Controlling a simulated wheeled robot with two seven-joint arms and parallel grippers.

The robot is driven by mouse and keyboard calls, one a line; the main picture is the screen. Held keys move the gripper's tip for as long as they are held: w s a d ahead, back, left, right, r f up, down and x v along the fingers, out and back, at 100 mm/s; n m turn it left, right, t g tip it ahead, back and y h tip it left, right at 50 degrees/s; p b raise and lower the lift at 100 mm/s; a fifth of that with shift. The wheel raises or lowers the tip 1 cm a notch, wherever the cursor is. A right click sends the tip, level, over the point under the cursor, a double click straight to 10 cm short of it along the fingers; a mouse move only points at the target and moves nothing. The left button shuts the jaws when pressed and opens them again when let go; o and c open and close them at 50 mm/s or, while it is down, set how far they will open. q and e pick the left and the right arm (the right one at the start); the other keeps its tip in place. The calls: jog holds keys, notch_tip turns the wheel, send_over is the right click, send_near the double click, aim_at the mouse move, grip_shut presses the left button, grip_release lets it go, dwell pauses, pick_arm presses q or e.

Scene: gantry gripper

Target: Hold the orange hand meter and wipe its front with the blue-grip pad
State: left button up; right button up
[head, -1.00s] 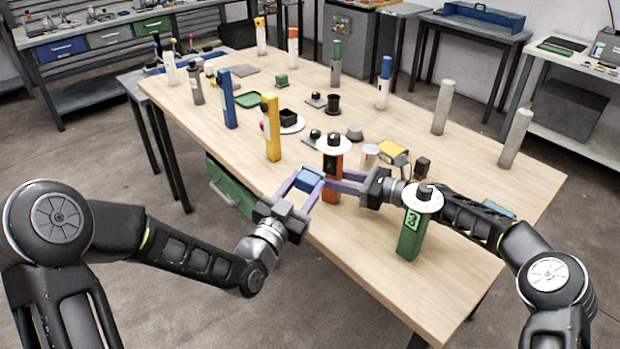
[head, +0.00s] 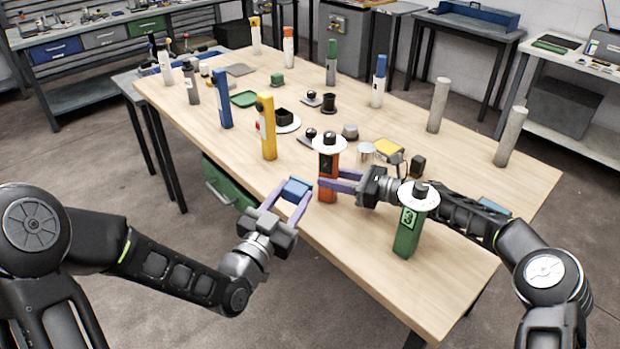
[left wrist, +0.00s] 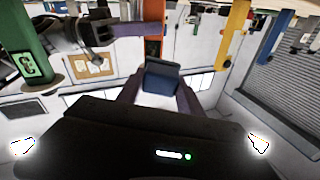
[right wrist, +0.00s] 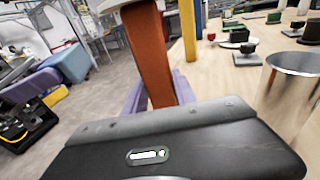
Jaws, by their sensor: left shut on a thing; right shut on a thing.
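The orange hand meter (head: 328,180), upright with a white disc and dark knob on top, stands near the table's front edge. My right gripper (head: 326,190) is shut on its body from the right; the right wrist view shows the orange body (right wrist: 152,60) between the purple fingers. My left gripper (head: 296,196) is shut on the blue-grip pad (head: 297,188), held just left of the meter with a small gap. The pad also shows between the fingers in the left wrist view (left wrist: 161,78). The pad's wiping face is hard to make out.
A green meter (head: 408,235) with a white disc stands right of my right gripper, near its forearm. A yellow post (head: 267,128) stands behind left. The front right tabletop is clear.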

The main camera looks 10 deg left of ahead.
aim_at(298, 188)
pick_arm(q)
jog(key=shift+x, duration=1.4)
jog(key=shift+w+f, duration=0.15)
jog(key=shift+f+x, duration=0.2)
jog(key=shift+x, duration=1.65)
jog(key=shift+x, duration=1.1)
jog(key=shift+f, duration=0.15)
jog(key=shift+s+d, duration=0.35)
jog(key=shift+d, duration=0.6)
jog(key=shift+s+d, duration=0.3)
jog(key=shift+d, duration=0.6)
jog(key=shift+w, duration=0.2)
jog(key=shift+a, duration=0.1)
